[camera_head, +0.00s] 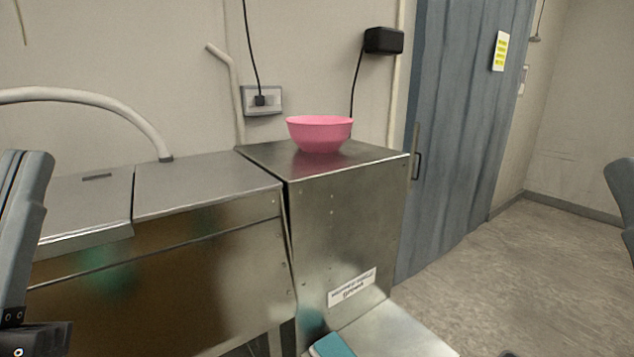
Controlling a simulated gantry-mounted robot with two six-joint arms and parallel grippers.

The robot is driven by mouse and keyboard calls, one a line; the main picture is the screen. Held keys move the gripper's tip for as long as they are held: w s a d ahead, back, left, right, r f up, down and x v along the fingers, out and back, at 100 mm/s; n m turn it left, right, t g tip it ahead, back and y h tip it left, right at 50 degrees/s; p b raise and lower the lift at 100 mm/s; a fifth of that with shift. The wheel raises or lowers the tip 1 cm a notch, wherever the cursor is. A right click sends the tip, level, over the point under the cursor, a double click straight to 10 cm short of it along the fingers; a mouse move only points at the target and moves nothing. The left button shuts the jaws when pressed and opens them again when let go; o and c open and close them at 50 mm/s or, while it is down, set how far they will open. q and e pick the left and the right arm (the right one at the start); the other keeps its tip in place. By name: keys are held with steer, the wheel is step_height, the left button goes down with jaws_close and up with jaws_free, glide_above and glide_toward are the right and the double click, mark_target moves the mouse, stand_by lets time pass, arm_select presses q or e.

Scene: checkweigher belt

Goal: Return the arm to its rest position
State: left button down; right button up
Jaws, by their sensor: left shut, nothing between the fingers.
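My left arm comes in at the left edge as a grey link. The dark left gripper (36,338) sits in the bottom-left corner, partly cut off by the frame. It is shut and holds nothing. It is apart from the metal cabinets, in front of them in the picture. On the right edge a dark grey part of mine shows, cut off by the frame; no right fingers are visible.
A pink bowl (319,134) stands upright on a steel cabinet (351,223). A lower steel housing (207,187) adjoins it on the left. A teal-topped item (332,346) lies at the bottom. A blue-grey door (462,120) and open floor (520,265) are at the right.

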arm_select(q)
steer(key=d+r+h+p, duration=0.1)
steer(key=r+h+p, duration=0.2)
steer(key=r+p, duration=1)
steer(key=s+d+r+h+p, duration=0.1)
steer(key=d+r+h+p, duration=0.1)
steer(key=r+p, duration=1.1)
steer(key=shift+s+r+n+h+p, duration=0.15)
steer(key=shift+r+n+h+p, duration=0.2)
steer(key=shift+r, duration=0.2)
